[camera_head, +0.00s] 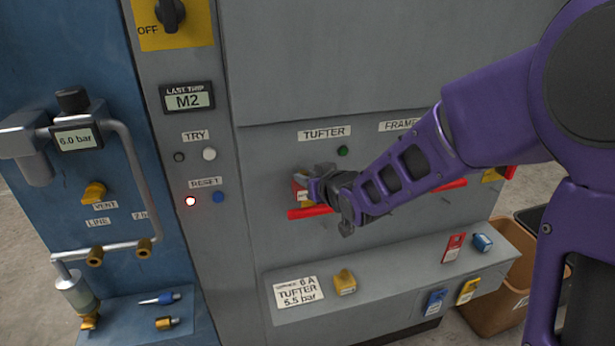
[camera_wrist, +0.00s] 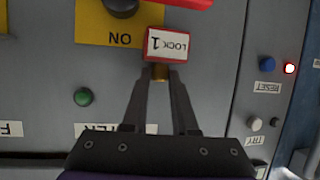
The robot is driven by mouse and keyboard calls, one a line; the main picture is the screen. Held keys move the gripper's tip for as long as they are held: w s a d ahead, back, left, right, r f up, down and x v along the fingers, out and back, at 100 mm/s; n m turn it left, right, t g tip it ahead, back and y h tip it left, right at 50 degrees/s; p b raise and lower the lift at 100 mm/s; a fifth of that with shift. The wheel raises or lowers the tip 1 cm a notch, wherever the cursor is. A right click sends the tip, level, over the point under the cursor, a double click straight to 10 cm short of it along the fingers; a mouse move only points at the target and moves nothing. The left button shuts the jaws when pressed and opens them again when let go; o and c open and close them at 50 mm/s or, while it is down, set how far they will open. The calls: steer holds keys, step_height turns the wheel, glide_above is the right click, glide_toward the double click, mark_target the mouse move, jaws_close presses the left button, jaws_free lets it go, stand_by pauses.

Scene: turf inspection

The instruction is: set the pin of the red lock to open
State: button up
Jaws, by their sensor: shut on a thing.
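The red lock (camera_head: 300,190) hangs at the TUFTER switch on the grey cabinet. In the wrist view the red lock (camera_wrist: 167,58) shows a white label reading LOCK 1, upside down. A short brass pin (camera_wrist: 160,74) sticks out of the lock's face towards me. My gripper (camera_wrist: 161,70) has its two fingertips shut on this pin, one on each side. In the head view my gripper (camera_head: 315,188) is at the lock and covers part of it. The pin is hidden there, and I cannot tell its setting.
A red handle bar (camera_head: 308,212) lies just below the lock. A ledge (camera_head: 385,288) below carries a yellow piece (camera_head: 344,282), a red tag (camera_head: 454,247) and several small items. Brown bins (camera_head: 500,300) stand at the right. Pipework (camera_head: 135,170) is on the blue panel at left.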

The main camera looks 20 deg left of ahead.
jaws_close()
stand_by(1.0)
step_height(320, 180, up, 2)
steer(key=shift+p, duration=0.5)
steer(key=shift+a, duration=0.1)
steer(key=o, duration=0.7)
jaws_free()
